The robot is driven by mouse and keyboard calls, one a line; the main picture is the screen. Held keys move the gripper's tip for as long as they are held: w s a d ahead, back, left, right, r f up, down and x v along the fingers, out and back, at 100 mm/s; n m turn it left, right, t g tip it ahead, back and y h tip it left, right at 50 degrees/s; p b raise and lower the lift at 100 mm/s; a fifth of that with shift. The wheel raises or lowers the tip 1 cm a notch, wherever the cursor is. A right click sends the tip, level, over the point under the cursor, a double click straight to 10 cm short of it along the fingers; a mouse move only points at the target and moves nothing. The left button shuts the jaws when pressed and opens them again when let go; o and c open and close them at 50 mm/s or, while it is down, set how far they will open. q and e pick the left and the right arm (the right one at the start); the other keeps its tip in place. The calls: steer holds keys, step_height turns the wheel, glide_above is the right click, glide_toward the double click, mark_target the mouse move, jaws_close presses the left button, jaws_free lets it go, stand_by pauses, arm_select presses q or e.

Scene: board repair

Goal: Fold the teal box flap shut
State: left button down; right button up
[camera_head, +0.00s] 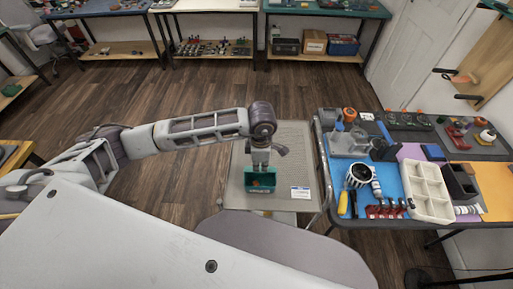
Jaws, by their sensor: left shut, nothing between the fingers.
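A small teal box (260,186) stands on the grey-topped small table (295,150) in the middle of the view. My left arm reaches in from the left, and its gripper (262,170) points down at the box's top. The left gripper is shut with nothing in it, and it hides part of the box. I cannot tell from here how far the flap is folded, or whether the fingers touch it. My right gripper is not in view.
A white label (300,192) lies on the small table, right of the box. The right-hand table (350,215) holds a white compartment tray (428,190), a blue mat, tools and parts. Benches stand along the back wall. Wooden floor (200,90) lies open between.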

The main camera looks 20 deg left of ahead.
mark_target(260, 171)
arm_select(q)
steer(key=shift+s+d, duration=0.15)
steer(key=shift+s, duration=0.3)
steer(key=shift+f+b, duration=2)
steer(key=shift+f, duration=0.2)
stand_by(0.7)
steer(key=shift+r, duration=0.15)
steer(key=shift+r+p, duration=2.2)
steer(key=shift+r, duration=2.2)
